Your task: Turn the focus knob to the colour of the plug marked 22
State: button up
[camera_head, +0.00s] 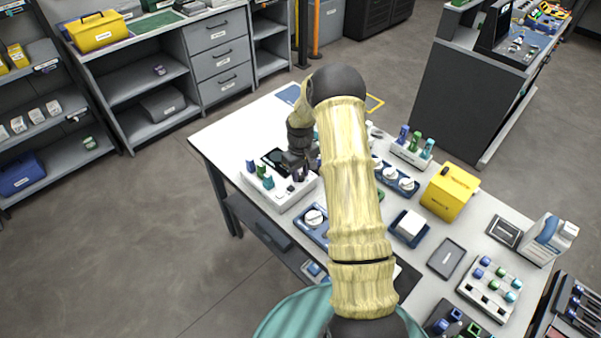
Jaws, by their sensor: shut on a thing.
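A white device (283,201) with a dark screen (275,158) sits at the left end of the white table. A blue plug (250,166), a green plug (261,171) and a teal plug (268,182) stand along its left side. My gripper (298,172) points down at the device's right part, beside the screen. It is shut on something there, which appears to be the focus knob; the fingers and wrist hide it. Its pointer and colour marks cannot be made out. The plug markings are too small to read, so 22 cannot be picked out.
A rack (411,153) holds more blue, green and teal plugs behind my arm. A yellow case (450,192), a dark tray (446,258) and a white board of coloured knobs (489,288) stand to the right. My arm hides the table's middle.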

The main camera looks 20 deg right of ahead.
aim_at(301, 175)
dwell(0.3)
jog(key=o, duration=0.7)
notch_tip(301, 175, up, 18)
jog(key=shift+f+b, duration=0.25)
jog(key=shift+b, duration=0.85)
jog(key=s+a+m+t, duration=0.1)
jog(key=s+a, duration=0.3)
jog(key=s, duration=0.4)
jog(key=s+a+m, duration=0.1)
jog(key=s+a, duration=0.3)
jog(key=s, duration=0.5)
jog(key=s+a+r+m+t, duration=0.1)
jog(key=s+a, duration=0.3)
jog(key=s, duration=0.4)
jog(key=shift+s+r+t, duration=0.1)
jog(key=shift+s+t, duration=0.05)
jog(key=shift+t, duration=0.15)
